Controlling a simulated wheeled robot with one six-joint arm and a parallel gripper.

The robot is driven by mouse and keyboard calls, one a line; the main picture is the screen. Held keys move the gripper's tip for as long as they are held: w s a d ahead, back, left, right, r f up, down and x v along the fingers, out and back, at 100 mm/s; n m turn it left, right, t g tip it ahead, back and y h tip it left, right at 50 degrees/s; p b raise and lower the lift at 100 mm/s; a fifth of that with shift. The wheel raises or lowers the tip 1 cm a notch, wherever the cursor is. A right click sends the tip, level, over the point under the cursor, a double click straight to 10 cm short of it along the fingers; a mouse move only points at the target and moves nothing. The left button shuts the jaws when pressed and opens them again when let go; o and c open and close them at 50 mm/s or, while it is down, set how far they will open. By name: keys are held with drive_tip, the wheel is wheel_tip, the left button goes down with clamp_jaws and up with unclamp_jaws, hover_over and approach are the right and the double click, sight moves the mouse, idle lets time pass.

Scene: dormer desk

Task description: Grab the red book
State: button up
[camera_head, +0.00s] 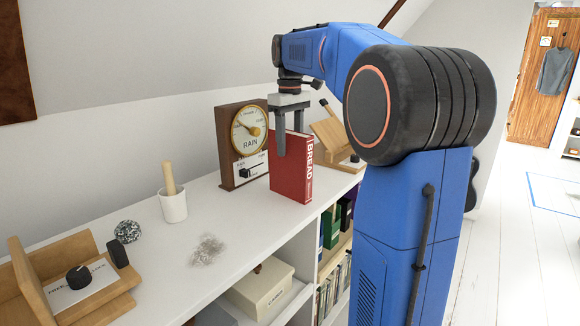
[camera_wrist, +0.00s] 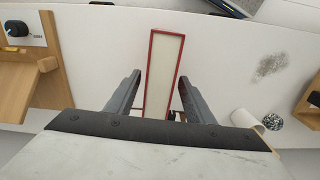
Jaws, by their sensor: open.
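The red book (camera_head: 291,172) stands upright on the white shelf top, its spine marked BREAD. In the wrist view I see its pale page edges framed by the red cover (camera_wrist: 181,60) from above. My gripper (camera_head: 290,152) points down at the top of the book. In the wrist view the two open fingers of my gripper (camera_wrist: 158,98) lie on either side of the book, with a visible gap on each side. I cannot tell whether a finger touches it.
A wooden barometer (camera_head: 232,148) stands close left of the book, and a wooden stand (camera_head: 328,133) is close behind right. A white cup (camera_head: 173,207) with a wooden pestle, a dark mesh ball (camera_head: 127,232) and a grey patch (camera_head: 207,250) lie farther left. The shelf's front edge is near the book.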

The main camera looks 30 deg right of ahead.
sight(290, 158)
drive_tip(key=shift+w+f, duration=0.1)
drive_tip(key=shift+f, duration=2.4)
drive_tip(key=shift+d, duration=0.1)
clamp_jaws()
